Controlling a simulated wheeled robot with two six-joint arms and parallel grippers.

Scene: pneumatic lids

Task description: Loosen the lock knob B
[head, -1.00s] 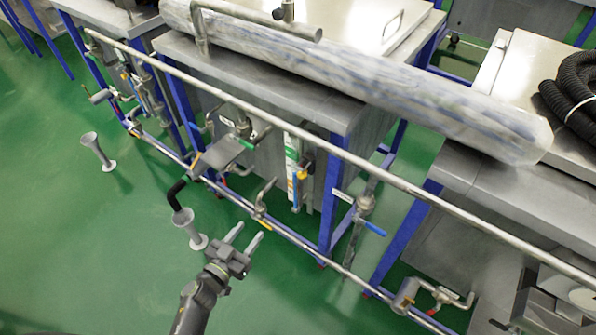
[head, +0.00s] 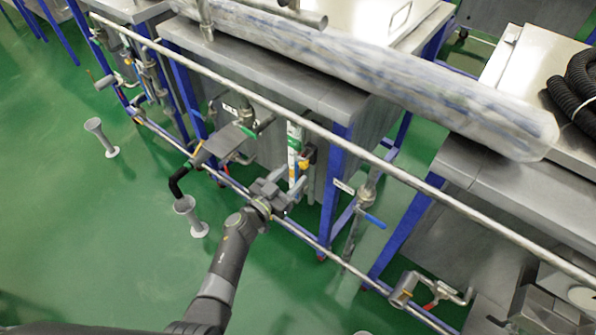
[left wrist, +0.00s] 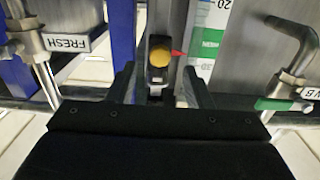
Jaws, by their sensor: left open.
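A round yellow knob (head: 304,164) sits on a dark fitting beside the upright white-and-green gauge strip (head: 293,143), in front of the middle steel tank. In the left wrist view the yellow knob (left wrist: 160,57) faces me near the centre, with a small red pointer (left wrist: 178,53) at its right. I can read no letter on the knob, so I cannot tell that it is knob B. My left gripper (head: 289,179) is open just in front of it; in the left wrist view its fingers (left wrist: 159,72) stand either side, apart from it. My right gripper is not in view.
A long pipe (head: 330,138) runs above the gripper and a lower rail (head: 335,258) runs below. Blue frame legs (head: 335,185) stand to the right. A green-handled valve (left wrist: 275,104) is right in the left wrist view. Open green floor (head: 100,240) lies left.

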